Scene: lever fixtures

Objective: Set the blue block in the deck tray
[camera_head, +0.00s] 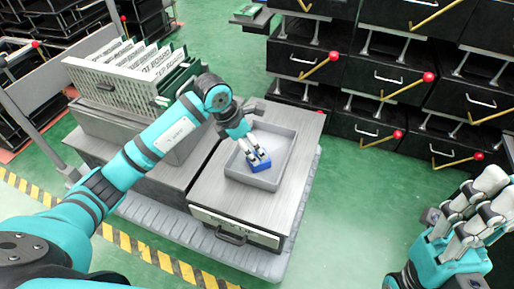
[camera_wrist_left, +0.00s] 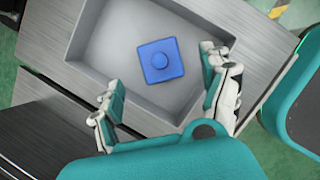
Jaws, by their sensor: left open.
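The blue block (camera_head: 262,166) is inside the grey deck tray (camera_head: 287,163), near the tray's front side.
The tray sits on a grey cabinet top (camera_head: 222,190) with a drawer below. A rack of upright boards (camera_head: 135,72) stands to the left. Black drawers (camera_head: 390,80) with red-knobbed levers stand at back right. Green floor (camera_head: 345,225) is open between the cabinet and my right arm.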

